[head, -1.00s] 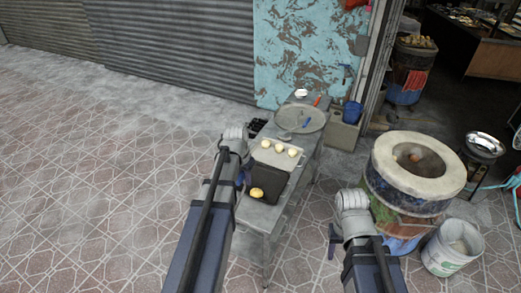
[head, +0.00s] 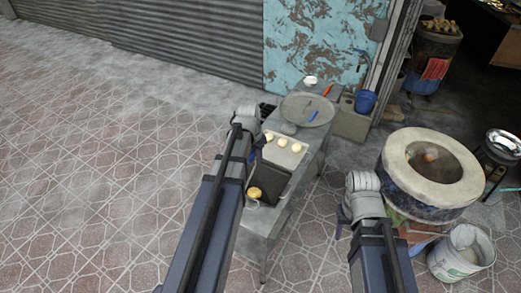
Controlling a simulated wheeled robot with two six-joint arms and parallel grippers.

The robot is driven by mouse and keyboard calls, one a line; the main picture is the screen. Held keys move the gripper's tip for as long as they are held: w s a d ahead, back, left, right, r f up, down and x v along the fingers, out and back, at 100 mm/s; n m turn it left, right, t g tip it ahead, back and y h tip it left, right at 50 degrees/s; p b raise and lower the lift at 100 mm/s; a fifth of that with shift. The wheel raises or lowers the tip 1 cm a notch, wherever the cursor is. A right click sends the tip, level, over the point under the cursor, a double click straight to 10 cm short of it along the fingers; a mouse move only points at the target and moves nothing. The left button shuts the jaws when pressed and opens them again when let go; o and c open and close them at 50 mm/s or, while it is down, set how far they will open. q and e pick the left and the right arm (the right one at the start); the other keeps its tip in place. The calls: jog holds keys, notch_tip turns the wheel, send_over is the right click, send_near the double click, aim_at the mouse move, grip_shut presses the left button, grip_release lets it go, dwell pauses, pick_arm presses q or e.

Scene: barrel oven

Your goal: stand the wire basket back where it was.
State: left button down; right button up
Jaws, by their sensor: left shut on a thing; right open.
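I cannot make out the wire basket for sure. My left gripper (head: 256,150) is at the left side of the narrow grey table (head: 313,165), mostly hidden behind its own wrist. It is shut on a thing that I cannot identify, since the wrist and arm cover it. A thin pale loop (head: 259,204) shows just below the yellow bun, too small to name. My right gripper (head: 343,214) is open and empty, right of the table and left of the barrel oven (head: 408,160).
A white bucket (head: 460,252) stands below the oven; a blue pail (head: 366,101) is behind. Tiled floor on the left is clear.

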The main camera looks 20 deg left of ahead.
pick_arm(q)
jog(key=shift+s, duration=0.15)
jog(key=shift+f+b, duration=0.7)
jog(key=shift+b, duration=0.05)
notch_tip(320, 180, down, 7)
jog(key=b, duration=0.7)
jog(key=shift+f, duration=0.1)
jog(key=shift+c, duration=2)
grip_release()
jog(key=shift+s+r+p, duration=0.25)
jog(key=shift+r+p, duration=1.2)
jog(key=shift+r, duration=0.05)
jog(key=shift+s+r+p, duration=0.2)
jog(key=shift+r+p, duration=1.25)
jog(key=shift+r, duration=0.05)
jog(key=shift+s+r+p, duration=0.25)
jog(key=shift+r+p, duration=1.2)
jog(key=shift+r, duration=0.05)
